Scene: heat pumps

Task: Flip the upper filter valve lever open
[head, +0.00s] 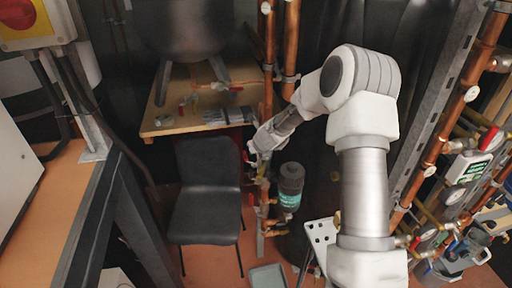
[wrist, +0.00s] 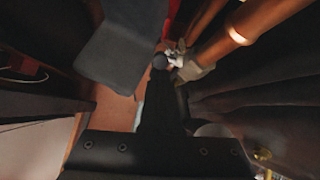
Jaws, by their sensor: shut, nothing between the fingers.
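The filter (head: 290,186), a dark cylinder with a teal label, stands beside the vertical copper pipework in the middle of the head view. Brass fittings and small red parts lie just left of it. The upper valve lever is not clear there, because my gripper (head: 251,150) is at that height, up against the pipe. In the wrist view my gripper (wrist: 161,64) shows as a dark shape, shut and empty. Its tip is close to a pale metal fitting (wrist: 190,68). A red strip (wrist: 178,18) shows beyond; I cannot tell whether it is the lever.
A black chair (head: 207,190) stands left of the pipes, with a wooden shelf (head: 160,124) holding tools behind it. Copper pipes (head: 267,60) run up behind my arm; another also crosses the wrist view (wrist: 250,25). More pipes and gauges (head: 470,165) are at the right.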

